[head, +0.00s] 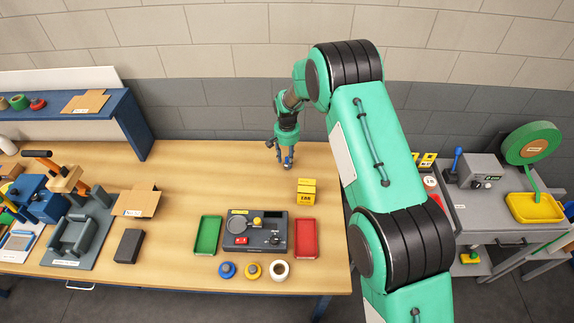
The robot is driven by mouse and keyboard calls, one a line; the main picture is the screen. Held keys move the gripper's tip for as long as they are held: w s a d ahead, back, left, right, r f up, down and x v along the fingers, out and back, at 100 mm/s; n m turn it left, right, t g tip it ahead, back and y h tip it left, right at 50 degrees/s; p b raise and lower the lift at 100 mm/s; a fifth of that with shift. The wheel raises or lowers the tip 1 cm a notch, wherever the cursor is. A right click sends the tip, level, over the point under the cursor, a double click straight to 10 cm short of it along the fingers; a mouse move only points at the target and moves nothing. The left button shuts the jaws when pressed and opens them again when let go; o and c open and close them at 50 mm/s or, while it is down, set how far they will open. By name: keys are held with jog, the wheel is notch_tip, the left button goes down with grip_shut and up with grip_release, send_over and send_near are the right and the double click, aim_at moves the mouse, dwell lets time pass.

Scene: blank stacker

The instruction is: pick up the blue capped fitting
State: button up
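The blue capped fitting (227,270) stands on the wooden table near its front edge, below the green tray. It is round with a blue ring and a lighter centre. A yellow round fitting (252,270) and a white round one (279,269) stand in a row to its right. My gripper (284,162) hangs pointing down over the back part of the table, well behind the fitting and apart from it.
A dark control box (255,232) sits between the green tray (208,235) and a red tray (306,238). Yellow blocks (307,191) stand behind it. A dark block (129,246) and a grey fixture (80,237) are at left. The table's back middle is clear.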

aim_at(287, 158)
jog(key=shift+c, duration=0.2)
grip_shut()
jog(key=shift+r, duration=0.15)
jog(key=shift+r, duration=4.9)
